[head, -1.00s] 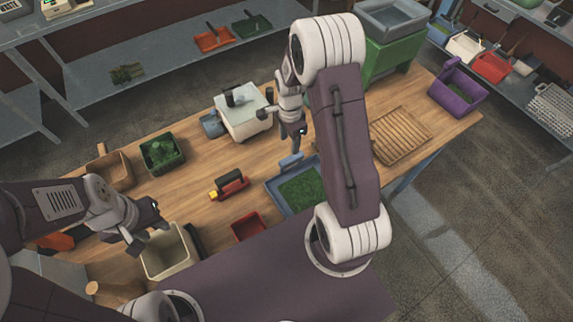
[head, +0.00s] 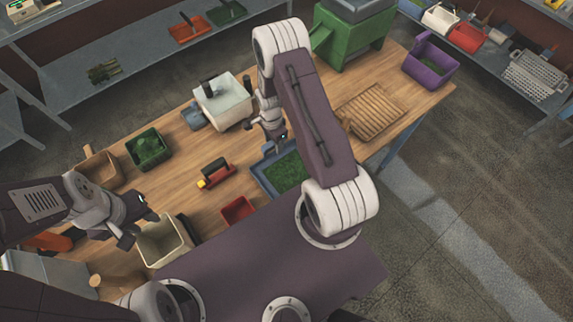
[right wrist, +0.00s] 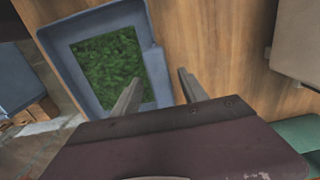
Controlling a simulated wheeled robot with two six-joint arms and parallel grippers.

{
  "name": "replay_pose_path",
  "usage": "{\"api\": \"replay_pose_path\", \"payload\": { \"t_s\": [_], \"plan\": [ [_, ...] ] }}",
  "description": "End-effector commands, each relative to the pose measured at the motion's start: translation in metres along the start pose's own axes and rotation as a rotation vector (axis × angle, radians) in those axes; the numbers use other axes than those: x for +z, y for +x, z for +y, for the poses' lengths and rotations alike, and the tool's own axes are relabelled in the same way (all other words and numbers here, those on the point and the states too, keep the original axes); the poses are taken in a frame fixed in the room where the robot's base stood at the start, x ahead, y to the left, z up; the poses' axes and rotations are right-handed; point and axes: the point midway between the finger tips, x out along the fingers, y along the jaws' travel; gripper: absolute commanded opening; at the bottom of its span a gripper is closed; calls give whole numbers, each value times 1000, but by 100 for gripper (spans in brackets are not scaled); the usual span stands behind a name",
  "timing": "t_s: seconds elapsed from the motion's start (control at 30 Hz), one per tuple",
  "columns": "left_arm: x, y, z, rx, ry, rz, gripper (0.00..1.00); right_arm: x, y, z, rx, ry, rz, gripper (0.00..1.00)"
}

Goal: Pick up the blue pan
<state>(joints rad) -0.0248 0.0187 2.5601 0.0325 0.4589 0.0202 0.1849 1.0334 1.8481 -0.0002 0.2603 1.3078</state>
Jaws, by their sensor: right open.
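The blue pan (head: 262,179) is a shallow blue-grey tray holding green leafy stuff, on the wooden table near the middle of the head view. In the right wrist view the blue pan (right wrist: 61,78) fills the upper left. My right gripper (head: 282,148) is at the pan's far side in the head view. In the right wrist view my right gripper (right wrist: 160,78) is open and empty, with its fingers on either side of the pan's right wall as seen; contact cannot be told. My left gripper (head: 140,225) is by the cream bin, its jaw opening unclear.
A red-and-black tool (head: 215,173), a small red tray (head: 237,209) and a cream bin (head: 163,243) lie left of the pan. A white scale-like box (head: 224,103) stands behind. A slatted wooden board (head: 369,112) lies to the right, with a green machine (head: 352,45) beyond.

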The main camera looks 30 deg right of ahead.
Motion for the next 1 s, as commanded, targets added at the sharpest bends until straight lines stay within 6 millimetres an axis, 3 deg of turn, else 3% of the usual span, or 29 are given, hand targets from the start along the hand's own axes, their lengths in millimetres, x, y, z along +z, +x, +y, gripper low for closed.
{"api": "replay_pose_path", "payload": {
  "t_s": [0.07, 0.23, 1.0],
  "plan": [
    [0, 0, 0, 0, 0, 0, 36, 0, 0, 0, 0, 0, 0, 48],
    [0, 0, 0, 0, 0, 0, 36, 0, 0, 0, 0, 0, 0, 1],
    [0, 0, 0, 0, 0, 0, 36, 0, -1, 0, 0, 0, 0, 0]
  ]
}}
